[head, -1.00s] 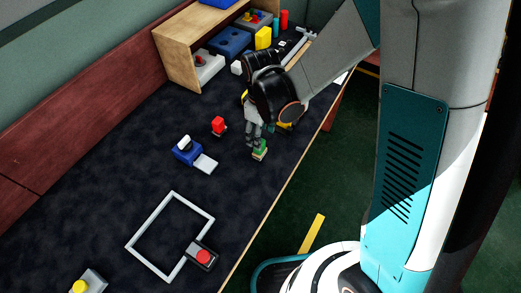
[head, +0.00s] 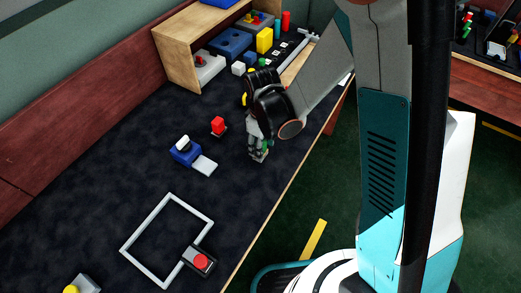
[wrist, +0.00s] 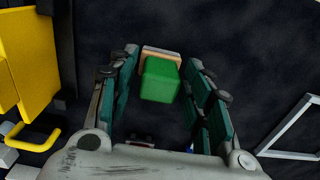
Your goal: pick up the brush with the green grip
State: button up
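The brush with the green grip (wrist: 160,80) stands on the dark table, with a tan part showing at the far edge of its green block in the wrist view. In the head view the brush (head: 265,146) is mostly hidden by my fingers. My gripper (head: 258,153) is down around it, and in the wrist view my gripper (wrist: 165,78) has one finger on each side of the green grip. The fingers are apart, with a gap showing on both sides of the grip. The gripper is open.
A white square frame (head: 128,239) and a red-button box (head: 200,260) are nearer. A wooden shelf (head: 176,64) stands behind. A yellow object (wrist: 25,60) is left in the wrist view.

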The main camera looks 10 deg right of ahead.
jog(key=c, duration=0.7)
jog(key=shift+r, duration=0.1)
notch_tip(320, 180, up, 20)
jog(key=p, duration=0.7)
